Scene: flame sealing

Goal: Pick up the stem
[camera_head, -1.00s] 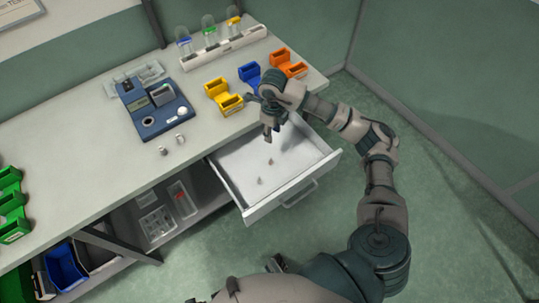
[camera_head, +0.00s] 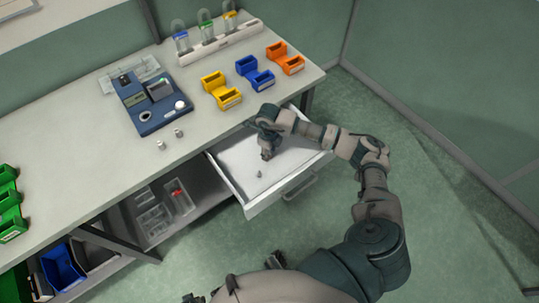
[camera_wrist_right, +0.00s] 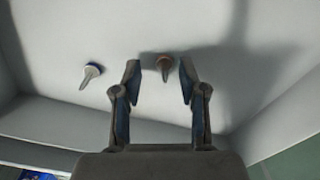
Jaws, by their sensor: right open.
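Two small pin-like stems lie in the open white drawer. The other has a brownish-orange top (camera_wrist_right: 164,64) and shows between the fingertips, not gripped. In the head view, one small stem (camera_head: 259,174) shows on the drawer floor, and the other is hidden by my gripper. My right gripper (camera_head: 266,154) is inside the drawer's outline, pointing down. Its fingers (camera_wrist_right: 159,76) are open and empty around the orange-topped stem's position; the exact height is unclear.
The drawer (camera_head: 288,191) sticks out under the bench (camera_head: 60,170). On the bench are a blue device (camera_head: 150,105), yellow (camera_head: 221,92), blue (camera_head: 255,74) and orange (camera_head: 285,58) holders, and a rack (camera_head: 215,42). A lower shelf holds clear trays (camera_head: 155,218).

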